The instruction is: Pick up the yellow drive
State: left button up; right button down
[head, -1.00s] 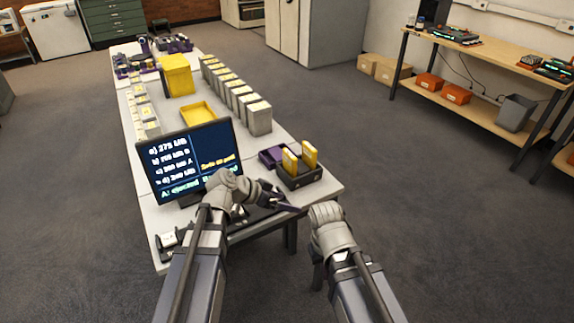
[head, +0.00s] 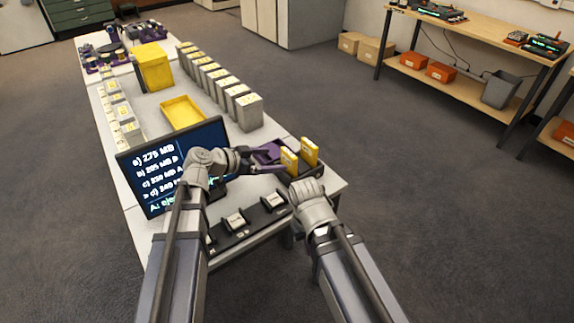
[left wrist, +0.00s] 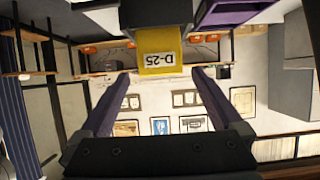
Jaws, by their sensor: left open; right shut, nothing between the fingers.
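Two yellow drives stand upright in a dark holder (head: 311,173) at the table's right end, a nearer-left one (head: 289,161) and a farther-right one (head: 309,152). My left gripper (head: 274,160) is open, its purple fingers just left of the nearer drive. In the left wrist view a yellow drive labelled D-25 (left wrist: 160,60) shows upside down at the top, ahead of the space between the open fingers (left wrist: 160,76) and apart from them. My right gripper (head: 312,196) is near the table's front right edge; its fingers are mostly hidden behind the wrist.
A monitor (head: 165,165) stands left of my left arm. A dark rack (head: 238,232) with light labelled pieces lies along the front edge. A yellow tray (head: 183,112), a yellow bin (head: 153,68) and a row of grey boxes (head: 247,110) stand farther back.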

aim_at(286, 159)
pick_arm(q)
jog(key=b+x, duration=0.1)
jog(key=x, duration=0.3)
jog(key=shift+w+d+f+b, duration=0.2)
jog(key=shift+w+f+b, duration=0.05)
jog(key=shift+f+b, duration=0.15)
jog(key=shift+w+d+f, duration=0.1)
jog(key=shift+w+d, duration=0.2)
jog(key=shift+d, duration=0.2)
jog(key=b+x, duration=0.3)
jog(key=x, duration=0.2)
jog(key=shift+f, duration=0.2)
jog(key=shift+c, duration=0.4)
jog(key=c, duration=1.2)
jog(key=shift+o, duration=0.2)
jog(key=shift+r+p, duration=0.25)
jog(key=shift+p, duration=0.05)
notch_tip(286, 159, up, 10)
jog(key=p, duration=1)
